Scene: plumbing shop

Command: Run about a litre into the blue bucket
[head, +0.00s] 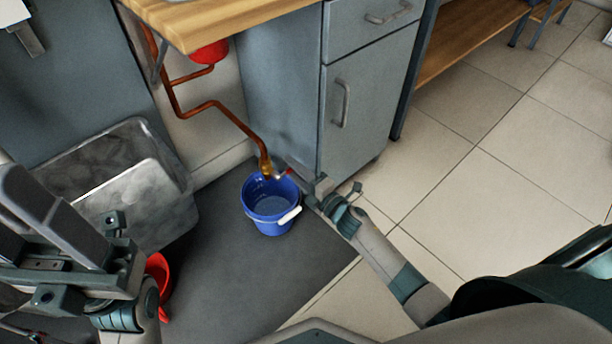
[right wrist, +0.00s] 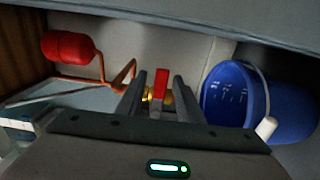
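The blue bucket (head: 262,219) stands upright on the dark mat, its white-gripped handle hanging to the right. Its inside looks paler at the bottom; I cannot tell whether that is water. A brass tap (head: 265,166) on the copper pipe sits above its back rim. In the right wrist view, the tap's red lever (right wrist: 161,83) lies between the fingers of my right gripper (right wrist: 157,92), with gaps at both sides. The blue bucket (right wrist: 228,95) is just right of them. My left gripper (head: 112,222) is at the left, away from the bucket; its fingers are unclear.
A grey metal tub (head: 140,200) leans at the left. A red object (head: 160,283) is partly hidden behind my left arm. A grey cabinet (head: 355,110) stands behind the bucket to the right. A red vessel (right wrist: 68,46) hangs on the copper pipe. Tiled floor at the right is clear.

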